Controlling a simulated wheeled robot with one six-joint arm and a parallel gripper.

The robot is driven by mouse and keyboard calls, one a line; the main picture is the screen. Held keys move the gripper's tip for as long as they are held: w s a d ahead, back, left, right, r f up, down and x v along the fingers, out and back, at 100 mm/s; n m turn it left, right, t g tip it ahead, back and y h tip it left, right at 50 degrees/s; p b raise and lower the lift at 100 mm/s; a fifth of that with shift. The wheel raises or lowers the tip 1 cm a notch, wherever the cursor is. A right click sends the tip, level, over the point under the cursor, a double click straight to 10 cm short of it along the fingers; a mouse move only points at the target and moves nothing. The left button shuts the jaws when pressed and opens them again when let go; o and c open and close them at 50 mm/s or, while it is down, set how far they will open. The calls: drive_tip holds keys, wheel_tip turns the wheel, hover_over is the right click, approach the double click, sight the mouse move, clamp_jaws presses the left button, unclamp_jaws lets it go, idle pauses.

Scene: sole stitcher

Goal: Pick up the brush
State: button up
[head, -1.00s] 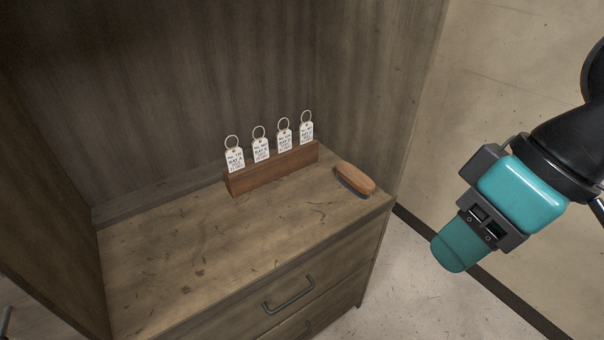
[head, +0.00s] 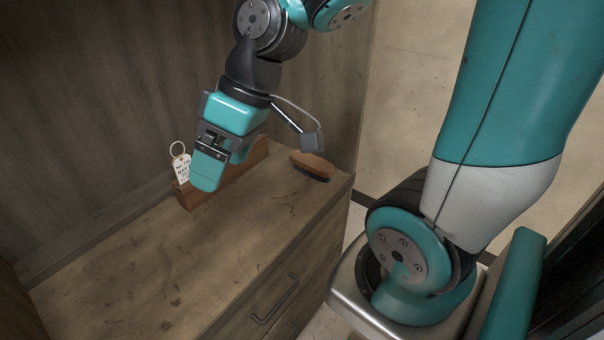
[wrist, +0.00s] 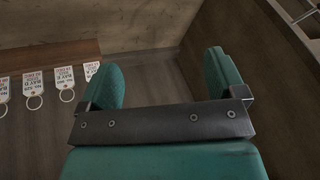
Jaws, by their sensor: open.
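The brush (head: 313,165) is an oval wooden piece with a dark underside. It lies on the cabinet top near its right end, to the right of the tag holder in the head view. My gripper (head: 225,168) is open and empty, above the cabinet top and to the left of the brush, in front of the tag holder. The gap between the fingers also shows in the wrist view (wrist: 164,82), with only bare wood surfaces behind it. I cannot make out the brush in the wrist view.
A wooden holder (head: 187,196) carries several white key tags; one tag (head: 182,168) shows left of my gripper and the others are hidden in the head view. Several tags show in the wrist view (wrist: 33,82). Wood walls enclose the back and left. The front cabinet top (head: 130,270) is clear.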

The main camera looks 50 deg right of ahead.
drive_tip(key=w+d+f+m+t+b, duration=0.25)
drive_tip(key=w+d+f, duration=0.3)
drive_tip(key=d, duration=0.45)
drive_tip(key=m+t+h+b, duration=0.2)
drive_tip(key=t+h+b, duration=0.25)
drive_tip(key=b, duration=0.25)
approach(314, 160)
drive_tip(key=x, duration=0.4)
drive_tip(key=shift+a+f, duration=0.35)
drive_tip(key=shift+f, duration=0.05)
drive_tip(key=shift+w+d+x, duration=0.1)
drive_tip(key=shift+d+x, duration=0.05)
drive_tip(key=shift+x, duration=1.4)
drive_tip(key=shift+w+d+x, duration=0.1)
drive_tip(key=shift+x, duration=1.5)
drive_tip(key=shift+r, duration=0.2)
drive_tip(key=shift+c, duration=0.4)
drive_tip(key=c, duration=1)
